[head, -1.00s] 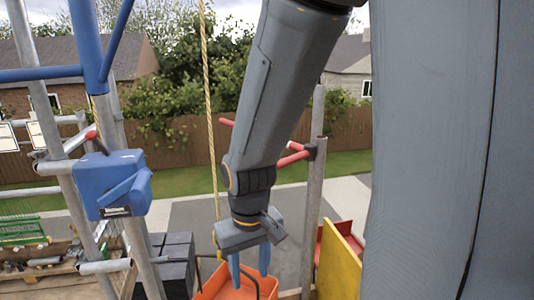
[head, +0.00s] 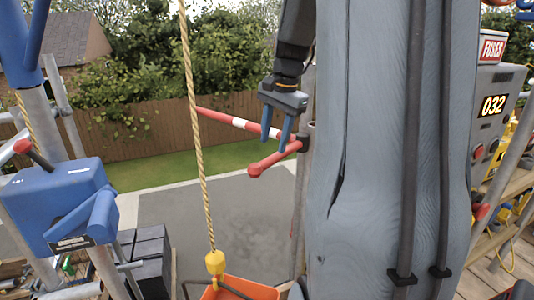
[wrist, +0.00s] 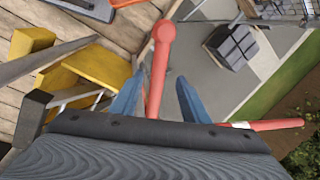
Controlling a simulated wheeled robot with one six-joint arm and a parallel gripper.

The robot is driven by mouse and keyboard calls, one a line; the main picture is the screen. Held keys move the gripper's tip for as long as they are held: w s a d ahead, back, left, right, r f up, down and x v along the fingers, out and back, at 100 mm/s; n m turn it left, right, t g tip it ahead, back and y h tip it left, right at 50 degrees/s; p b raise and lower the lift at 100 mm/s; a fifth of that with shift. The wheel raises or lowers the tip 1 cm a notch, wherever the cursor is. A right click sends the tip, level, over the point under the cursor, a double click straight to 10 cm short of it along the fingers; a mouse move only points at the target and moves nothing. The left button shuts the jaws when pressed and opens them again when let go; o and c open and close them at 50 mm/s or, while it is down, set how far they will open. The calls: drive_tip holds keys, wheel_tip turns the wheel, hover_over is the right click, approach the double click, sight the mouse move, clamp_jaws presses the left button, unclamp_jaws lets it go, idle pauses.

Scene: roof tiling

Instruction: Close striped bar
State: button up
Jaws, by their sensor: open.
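The striped bar (head: 232,119) is red and white and sticks out to the left from a grey upright pole in the head view. A red arm with a round knob (head: 256,169) extends from the same pole joint. My gripper (head: 275,138) is open and points down beside the pole, close to the bar. In the wrist view the knobbed red arm (wrist: 160,67) passes between the two blue fingers (wrist: 160,90). I cannot tell whether they touch it. The striped bar (wrist: 268,124) runs off to the right there, partly hidden by my gripper body.
An orange tub (head: 240,290) hangs on a rope (head: 192,110) at lower middle. A blue winch box (head: 70,200) is on the left scaffold. A grey fuse box (head: 487,110) stands at right. Yellow blocks (wrist: 97,72) lie on the planks in the wrist view.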

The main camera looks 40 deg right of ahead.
sight(271, 157)
drive_tip(key=shift+w+a+f+p, duration=0.1)
drive_tip(key=shift+w+f+p, duration=0.15)
drive_tip(key=shift+f, duration=1.25)
drive_tip(key=shift+w+f+p, duration=0.1)
drive_tip(key=shift+w+f, duration=0.1)
drive_tip(key=shift+f, duration=1.25)
clamp_jaws()
